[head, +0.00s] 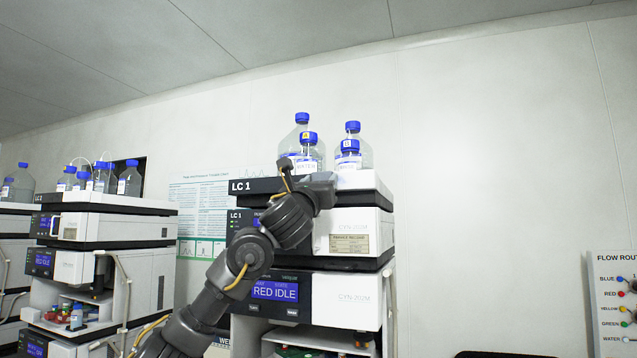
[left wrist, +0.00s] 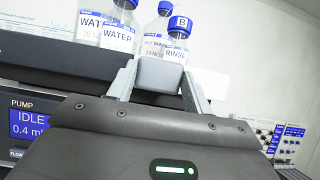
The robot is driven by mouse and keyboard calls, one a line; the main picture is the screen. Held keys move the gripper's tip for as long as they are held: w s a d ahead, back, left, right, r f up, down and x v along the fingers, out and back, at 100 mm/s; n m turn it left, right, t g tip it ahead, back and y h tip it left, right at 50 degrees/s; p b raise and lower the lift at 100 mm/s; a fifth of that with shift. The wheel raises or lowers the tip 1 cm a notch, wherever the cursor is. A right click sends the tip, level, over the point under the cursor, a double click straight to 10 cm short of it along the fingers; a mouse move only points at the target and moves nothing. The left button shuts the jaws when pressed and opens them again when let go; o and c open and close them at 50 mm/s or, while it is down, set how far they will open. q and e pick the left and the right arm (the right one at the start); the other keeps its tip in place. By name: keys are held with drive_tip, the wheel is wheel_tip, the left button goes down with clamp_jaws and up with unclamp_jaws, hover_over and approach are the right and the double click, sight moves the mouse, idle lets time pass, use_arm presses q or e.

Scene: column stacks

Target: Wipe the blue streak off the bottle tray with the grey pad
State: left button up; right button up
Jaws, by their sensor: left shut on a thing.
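The bottle tray (head: 358,180) tops the LC 1 stack, white at the right with a dark front at the left. Several blue-capped clear bottles (head: 303,140) stand on it. My left gripper (head: 322,186) is at the tray's front edge, below the bottles. In the left wrist view its two fingers (left wrist: 160,82) are shut on the grey pad (left wrist: 158,74), in front of the labelled bottles. The pad is hidden in the head view. I cannot tell whether it touches the tray. I see no blue streak in either view. My right gripper is out of view.
Instrument modules with a RED IDLE display (head: 275,291) are stacked under the tray. Another stack with bottles (head: 105,200) stands at the left. A poster (head: 205,215) hangs behind. A flow-route board (head: 612,300) is at the far right, with bare wall between.

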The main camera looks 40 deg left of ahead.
use_arm(q)
drive_tip(key=d, duration=0.2)
drive_tip(key=w+d+b, duration=0.1)
drive_tip(key=d, duration=0.1)
drive_tip(key=shift+w, duration=0.15)
drive_tip(key=shift+d, duration=0.1)
drive_tip(key=shift+w+d+b, duration=0.15)
drive_tip(key=shift+d+b, duration=0.15)
drive_tip(key=shift+d, duration=0.1)
drive_tip(key=shift+w+d+b, duration=0.2)
drive_tip(key=shift+w+d, duration=0.1)
drive_tip(key=shift+d, duration=0.45)
drive_tip(key=shift+w+d+b, duration=0.15)
drive_tip(key=shift+w+d, duration=0.15)
drive_tip(key=shift+d, duration=0.4)
drive_tip(key=shift+a, duration=0.1)
drive_tip(key=shift+r, duration=0.1)
drive_tip(key=shift+s+a, duration=0.2)
drive_tip(key=shift+a, duration=0.45)
drive_tip(key=shift+s+a, duration=0.25)
drive_tip(key=shift+a, duration=0.45)
drive_tip(key=shift+s+a, duration=0.2)
drive_tip(key=shift+a, duration=0.45)
